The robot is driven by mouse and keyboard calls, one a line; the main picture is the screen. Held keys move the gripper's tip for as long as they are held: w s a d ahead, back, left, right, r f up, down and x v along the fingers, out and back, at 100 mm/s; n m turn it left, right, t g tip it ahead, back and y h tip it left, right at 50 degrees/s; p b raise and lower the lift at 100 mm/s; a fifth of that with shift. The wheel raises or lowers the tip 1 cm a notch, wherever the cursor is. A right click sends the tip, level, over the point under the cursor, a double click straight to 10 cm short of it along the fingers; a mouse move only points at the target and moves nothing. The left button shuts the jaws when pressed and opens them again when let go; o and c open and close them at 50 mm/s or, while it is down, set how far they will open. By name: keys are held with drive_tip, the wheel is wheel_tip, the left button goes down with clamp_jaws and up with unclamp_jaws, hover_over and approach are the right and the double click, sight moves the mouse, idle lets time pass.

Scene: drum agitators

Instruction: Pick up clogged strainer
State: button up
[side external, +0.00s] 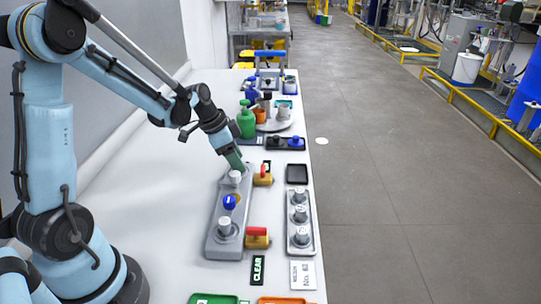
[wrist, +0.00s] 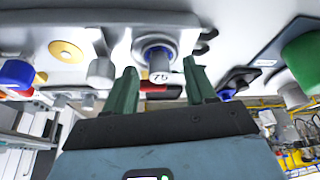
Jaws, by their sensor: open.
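A grey-white cylindrical strainer (side external: 235,177) stands upright at the far end of the grey manifold block (side external: 214,228). Whether it is clogged cannot be seen. In the wrist view this strainer (wrist: 156,58) has a dark number on its end face, apparently 75, and a ring around its base. My gripper (side external: 238,167) is just above it, tilted, with green fingers. In the wrist view my gripper (wrist: 160,68) is open, a finger on each side of the strainer with visible gaps. A second grey cylinder (side external: 224,228) stands at the manifold's near end.
A blue knob (side external: 229,202) sits mid-manifold. Red-handled brass valves (side external: 257,239) stick out on its right. A tray (side external: 290,240) holds several strainers; an empty black tray (side external: 297,174) lies beyond it. A CLEAR sign (side external: 258,269) lies near the front.

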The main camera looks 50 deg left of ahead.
drive_tip(key=shift+c, duration=0.5)
clamp_jaws()
